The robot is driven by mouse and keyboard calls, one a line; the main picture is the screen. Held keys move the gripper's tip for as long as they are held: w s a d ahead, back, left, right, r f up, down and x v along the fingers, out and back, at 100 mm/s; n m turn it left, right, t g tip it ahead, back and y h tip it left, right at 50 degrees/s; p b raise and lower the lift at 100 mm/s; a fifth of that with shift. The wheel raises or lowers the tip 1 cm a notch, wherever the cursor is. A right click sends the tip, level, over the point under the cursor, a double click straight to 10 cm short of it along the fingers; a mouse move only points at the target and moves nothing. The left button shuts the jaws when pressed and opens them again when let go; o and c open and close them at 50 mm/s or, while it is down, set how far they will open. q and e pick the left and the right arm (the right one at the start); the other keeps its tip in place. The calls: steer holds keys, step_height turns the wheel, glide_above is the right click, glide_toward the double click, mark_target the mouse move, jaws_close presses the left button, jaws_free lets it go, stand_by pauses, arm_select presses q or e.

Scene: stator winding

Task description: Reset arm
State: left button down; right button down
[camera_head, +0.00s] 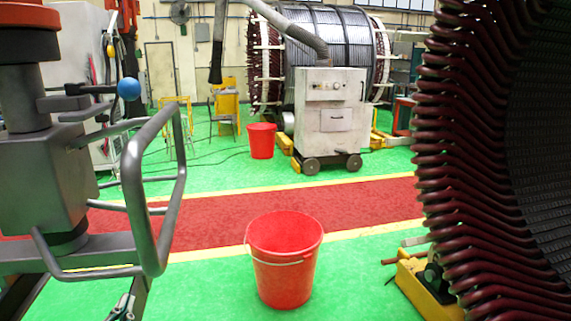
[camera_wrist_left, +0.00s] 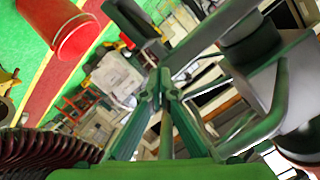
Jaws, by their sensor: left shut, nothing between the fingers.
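My left gripper (camera_head: 124,306) shows only in part at the bottom left of the head view, below a grey tubular handle frame (camera_head: 160,200). In the left wrist view its fingers (camera_wrist_left: 163,84) come together at the tips, shut with nothing between them. Grey metal bars and the machine body lie close around and beyond the fingers there; I cannot tell if they touch. My right gripper is in neither view.
A red bucket (camera_head: 283,260) stands on the green floor ahead, with another red bucket (camera_head: 262,141) farther back. A large stator with dark red coils (camera_head: 460,160) fills the right side. A wheeled grey cabinet (camera_head: 331,115) stands behind. The red walkway (camera_head: 350,203) is clear.

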arm_select(q)
steer(key=s+d+f+n+g+h, duration=0.1)
steer(key=s+d+f+g, duration=0.15)
steer(key=s+f, duration=0.4)
steer(key=s+d+f+n+g+h, duration=0.15)
steer(key=s+f+g, duration=0.25)
steer(key=f, duration=0.5)
steer(key=s+d+f+g+h, duration=0.1)
steer(key=s+d+f+g, duration=0.3)
steer(key=s, duration=0.4)
steer(key=s+d+f+g+h, duration=0.1)
steer(key=s+d+f+h, duration=0.1)
steer(key=s+d+f, duration=0.4)
steer(key=s+a+f+g, duration=0.1)
steer(key=s+f, duration=0.1)
steer(key=f, duration=1.1)
steer(key=s+a+f+g, duration=0.1)
steer(key=f, duration=1.1)
steer(key=s+a+f, duration=0.3)
steer(key=s+f, duration=1.3)
steer(key=s, duration=0.1)
steer(key=shift+f+g, duration=0.25)
steer(key=shift+g, duration=0.1)
steer(key=shift+s+a+m+y, duration=0.1)
steer(key=shift+m+y, duration=0.15)
